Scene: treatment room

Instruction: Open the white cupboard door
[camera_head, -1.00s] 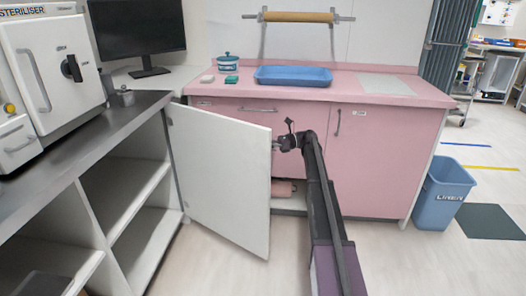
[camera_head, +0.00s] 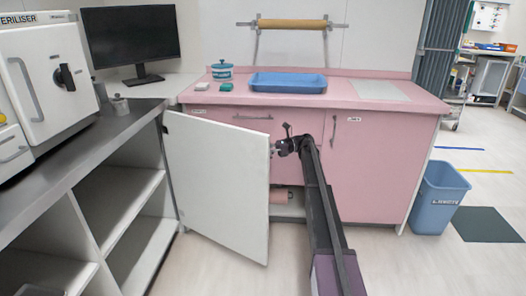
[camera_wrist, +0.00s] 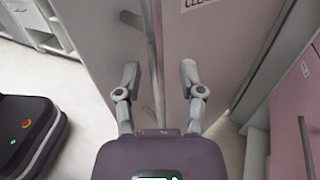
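The white cupboard door (camera_head: 215,185) stands swung out from the pink counter unit, hinged at its left side. Its white face shows in the head view; the opening behind its right edge is partly visible. My gripper (camera_head: 281,147) is just beyond the door's free edge, on its far side. In the wrist view, the door's other face looks pinkish grey (camera_wrist: 205,50) with a label, and a long bar handle (camera_wrist: 152,50) runs down it. My gripper's fingers (camera_wrist: 159,76) are spread on either side of the handle, with visible gaps.
A blue bin (camera_head: 438,195) stands at right. Open white shelving (camera_head: 118,200) is close to the door's left. Floor in front is free.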

